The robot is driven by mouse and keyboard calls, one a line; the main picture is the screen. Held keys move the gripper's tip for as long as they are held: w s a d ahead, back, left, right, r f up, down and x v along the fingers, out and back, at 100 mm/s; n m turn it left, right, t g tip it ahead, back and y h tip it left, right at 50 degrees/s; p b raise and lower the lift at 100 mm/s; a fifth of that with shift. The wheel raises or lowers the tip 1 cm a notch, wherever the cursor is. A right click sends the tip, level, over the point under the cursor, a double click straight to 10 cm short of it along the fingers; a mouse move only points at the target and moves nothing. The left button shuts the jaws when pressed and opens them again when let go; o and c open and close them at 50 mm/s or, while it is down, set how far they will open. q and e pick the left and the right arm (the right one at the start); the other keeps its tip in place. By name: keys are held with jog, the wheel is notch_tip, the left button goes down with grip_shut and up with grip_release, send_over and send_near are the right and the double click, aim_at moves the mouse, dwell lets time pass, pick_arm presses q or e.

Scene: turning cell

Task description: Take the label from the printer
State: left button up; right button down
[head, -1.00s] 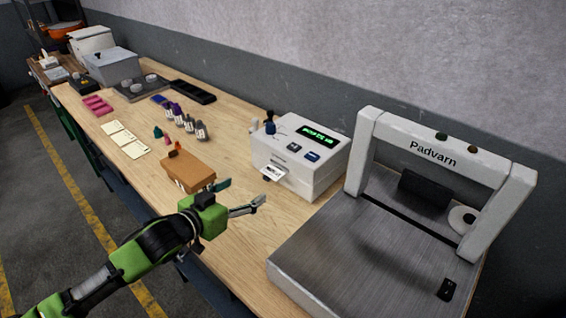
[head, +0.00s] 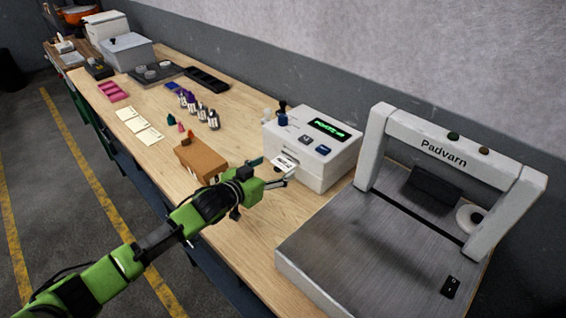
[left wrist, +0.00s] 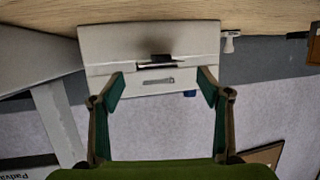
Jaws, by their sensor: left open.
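The white label printer (head: 322,172) stands on the bench with a lit green display. A small white printed label (head: 284,164) sticks out of its front. My left gripper (head: 276,170) is open just in front of the printer, with its fingers on either side of the label and nothing held. In the left wrist view, which is upside down, the printer (left wrist: 110,50) lies beyond the open fingers of my gripper (left wrist: 161,82). Its slot, with the label (left wrist: 160,66) nearly edge-on, sits between them. I cannot tell how far the fingertips are from the label. My right gripper is not in view.
A brown cardboard box (head: 202,158) stands close left of my gripper. The white Padvarn machine (head: 440,155) stands right of the printer. Several small bottles (head: 208,118), cards (head: 138,124) and trays lie farther along the bench (head: 240,235).

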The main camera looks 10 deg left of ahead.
aim_at(283, 164)
pick_arm(q)
jog(key=shift+f+p+x, duration=0.2)
jog(key=shift+p+x, duration=0.3)
jog(key=shift+x, duration=1.7)
jog(key=shift+s, duration=0.1)
jog(key=c, duration=0.7)
